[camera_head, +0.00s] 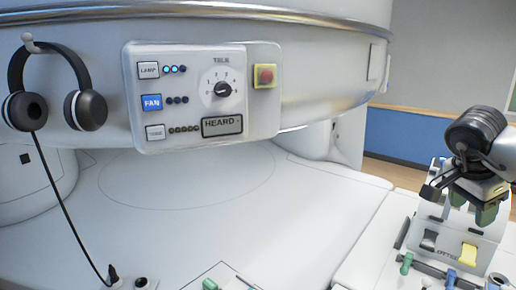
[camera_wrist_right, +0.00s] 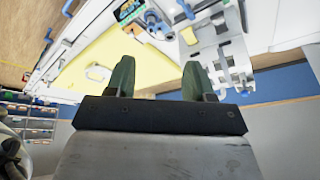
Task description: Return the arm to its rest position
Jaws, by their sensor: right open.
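My right gripper (camera_head: 472,207) is at the right edge of the head view, above a white rack (camera_head: 458,243) with small parts. Its two dark green fingers are apart, and nothing shows between them. In the right wrist view the gripper (camera_wrist_right: 158,78) also has its fingers spread and empty. That view is tilted and shows a yellow surface (camera_wrist_right: 105,62) and white fixtures beyond the fingers. My left arm and gripper are not in view.
A control panel (camera_head: 190,136) with a dial and red button is on the white machine. A headset (camera_head: 82,108) hangs at left, its cord running down. Small green and blue parts lie along the lower right. The white surface (camera_head: 180,185) in the middle is mostly clear.

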